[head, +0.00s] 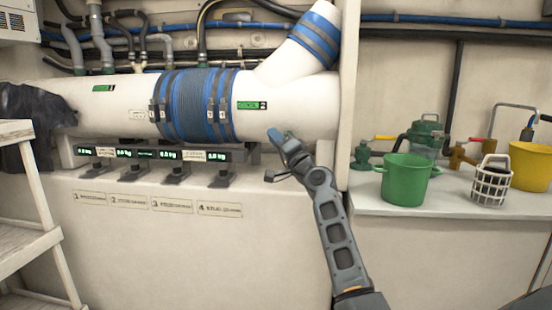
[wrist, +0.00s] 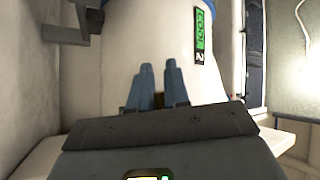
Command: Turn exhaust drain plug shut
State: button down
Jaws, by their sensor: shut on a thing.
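The white exhaust pipe (head: 290,105) runs across the back wall and has a green label near its right end. My gripper (head: 275,135) is at the lower right part of this pipe, just below the green label. In the wrist view its two blue fingers (wrist: 159,68) point at the white pipe surface (wrist: 140,40), nearly together with a narrow gap. A small dark brownish bit, likely the exhaust drain plug (wrist: 158,101), shows between them near their base. The fingers hide most of it, so I cannot tell its turn angle. The gripper is shut on it.
A blue hose sleeve with clamps (head: 197,105) wraps the pipe. Below are several small displays and dark brackets (head: 176,170). At right, a counter holds a green bucket (head: 404,182), a wire basket (head: 490,185) and a yellow bucket (head: 532,168). White steps (head: 30,240) stand at left.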

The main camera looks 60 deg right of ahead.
jog(key=shift+r+m+h+b, duration=0.2)
jog(key=shift+m+h+b, duration=0.9)
jog(key=shift+m+b, duration=0.45)
jog(key=shift+s+r+t, duration=0.1)
jog(key=shift+t, duration=0.2)
jog(key=c, duration=1.2)
grip_release()
jog(key=shift+v, duration=3.85)
